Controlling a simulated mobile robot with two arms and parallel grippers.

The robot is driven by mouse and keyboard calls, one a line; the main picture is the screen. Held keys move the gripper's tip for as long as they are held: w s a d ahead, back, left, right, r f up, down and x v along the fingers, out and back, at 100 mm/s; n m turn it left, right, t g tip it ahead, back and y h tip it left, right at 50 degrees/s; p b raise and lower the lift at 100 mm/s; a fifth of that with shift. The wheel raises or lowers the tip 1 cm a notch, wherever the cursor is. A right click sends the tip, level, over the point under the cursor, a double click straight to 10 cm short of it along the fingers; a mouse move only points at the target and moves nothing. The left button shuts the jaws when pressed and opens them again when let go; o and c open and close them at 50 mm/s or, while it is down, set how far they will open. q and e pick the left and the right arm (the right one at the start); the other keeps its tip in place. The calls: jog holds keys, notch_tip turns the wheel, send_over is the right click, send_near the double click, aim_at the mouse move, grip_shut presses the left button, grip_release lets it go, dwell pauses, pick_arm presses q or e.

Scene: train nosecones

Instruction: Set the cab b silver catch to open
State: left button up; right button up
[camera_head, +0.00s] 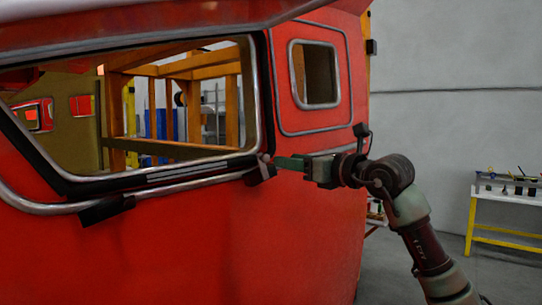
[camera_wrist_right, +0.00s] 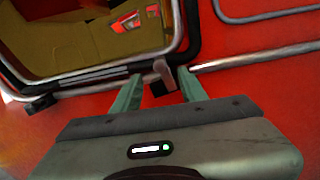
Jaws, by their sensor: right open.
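The red cab (camera_head: 200,245) has a large front window opening with a silver and black frame. A small silver catch (camera_head: 265,158) on a dark block sits at the window's lower right corner. It also shows in the right wrist view (camera_wrist_right: 164,72), at the frame corner, between the lines of my two fingers. My right gripper (camera_head: 277,162) is open with its green fingertips close to the catch from the right. In the wrist view the fingertips (camera_wrist_right: 160,84) lie on either side of the catch. I cannot tell whether they touch it. My left gripper is not in view.
A dark block (camera_head: 106,210) sits under the window frame's lower left edge, and a small side window (camera_head: 315,75) is to the right. A white table with yellow legs (camera_head: 510,195) stands at the far right. The floor between is clear.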

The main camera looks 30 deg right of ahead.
aim_at(268, 158)
jog(key=p+x, duration=0.3)
jog(key=x, duration=0.3)
jog(key=shift+w+a+p, duration=0.1)
jog(key=shift+w+p, duration=0.2)
jog(key=shift+w, duration=0.05)
jog(key=shift+w+a+f, duration=0.1)
jog(key=shift+w, duration=0.4)
jog(key=shift+c, duration=0.2)
grip_shut()
